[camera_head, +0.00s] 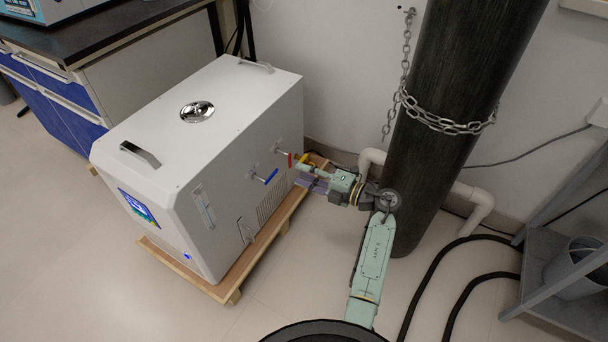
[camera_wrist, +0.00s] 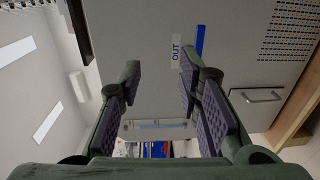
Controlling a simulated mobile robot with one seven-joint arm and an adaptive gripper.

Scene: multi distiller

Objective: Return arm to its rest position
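My pale green arm (camera_head: 374,258) reaches up from the bottom of the head view and bends left toward the white machine (camera_head: 205,110). My gripper (camera_head: 306,175) is beside the machine's right side, close to its valve handles. In the wrist view my gripper (camera_wrist: 160,78) has its two purple-padded fingers apart, with nothing between them but the machine's side behind. A blue handle (camera_head: 271,176) and a red handle (camera_head: 290,159) stick out from that side. The blue handle (camera_wrist: 199,41) also shows in the wrist view, beside an "OUT" label. Contact with the handles cannot be told.
The machine stands on a wooden pallet (camera_head: 262,236). A dark gas cylinder (camera_head: 455,90) with a chain stands right behind my arm. Black hoses (camera_head: 436,268) and a grey metal shelf (camera_head: 560,300) are at the right. Open floor (camera_head: 90,290) lies at the lower left.

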